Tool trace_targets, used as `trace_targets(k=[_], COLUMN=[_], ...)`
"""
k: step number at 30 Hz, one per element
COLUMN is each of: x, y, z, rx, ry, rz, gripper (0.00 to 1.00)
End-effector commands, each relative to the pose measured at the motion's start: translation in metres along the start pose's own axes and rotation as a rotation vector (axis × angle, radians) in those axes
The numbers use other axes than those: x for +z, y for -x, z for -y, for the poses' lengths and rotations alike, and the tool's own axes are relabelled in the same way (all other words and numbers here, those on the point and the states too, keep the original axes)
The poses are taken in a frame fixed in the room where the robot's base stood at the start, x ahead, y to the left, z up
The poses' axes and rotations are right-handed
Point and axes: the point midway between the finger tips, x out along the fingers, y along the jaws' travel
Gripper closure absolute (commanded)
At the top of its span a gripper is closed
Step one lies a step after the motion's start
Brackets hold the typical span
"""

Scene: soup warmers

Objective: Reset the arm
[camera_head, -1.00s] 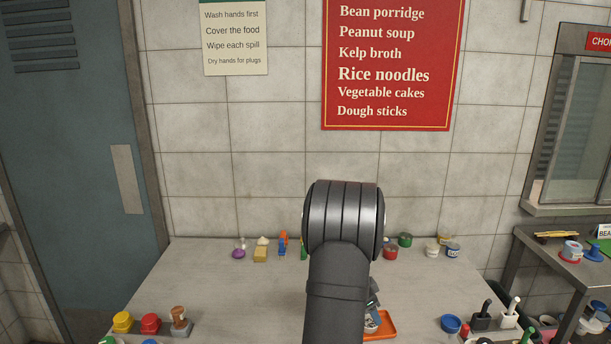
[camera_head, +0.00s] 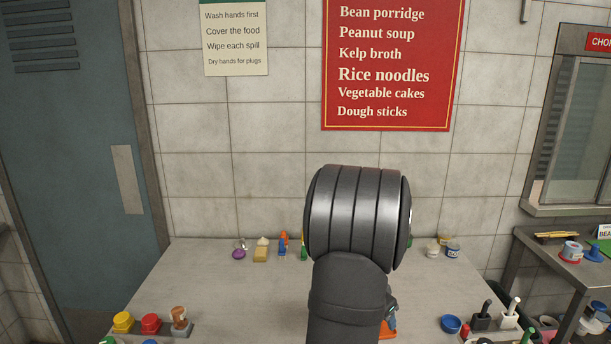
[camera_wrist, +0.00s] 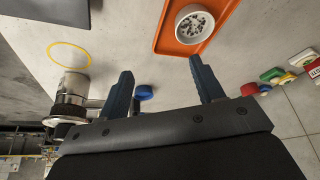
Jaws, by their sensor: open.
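My arm rises in the middle of the head view, its large grey joint in front of the table. My gripper (camera_wrist: 160,80) shows in the wrist view, its two dark blue fingers spread apart with nothing between them. An orange tray (camera_wrist: 163,40) lies on the table ahead of the fingers, with a white bowl (camera_wrist: 181,22) of dark bits on it. In the head view only a corner of the tray (camera_head: 388,330) shows beside my arm; the rest is hidden.
A blue lid-like piece (camera_wrist: 144,92) and a metal cylinder (camera_wrist: 72,88) near a yellow ring (camera_wrist: 70,47) show in the wrist view. Red and yellow knobs (camera_head: 150,322) stand at front left, a blue bowl (camera_head: 451,323) at front right. Small items line the table's back edge.

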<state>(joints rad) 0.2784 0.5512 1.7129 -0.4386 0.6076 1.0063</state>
Motion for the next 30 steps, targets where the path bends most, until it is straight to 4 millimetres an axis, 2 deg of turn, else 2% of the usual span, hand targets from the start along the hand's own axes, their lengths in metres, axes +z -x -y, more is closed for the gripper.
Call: trace_targets(k=[12, 21, 25, 30], x=[0.060, 0.100, 0.114, 0.096], y=[-0.004, -0.004, -0.005, -0.009], z=[0.060, 0.091, 0.094, 0.063], rx=[-0.151, -0.247, -0.279, -0.243], ry=[0.344, 0.564, 0.644, 0.563], rz=[0.012, 0.002, -0.009, -0.011], gripper=[0.39, 0.39, 0.39, 0.39])
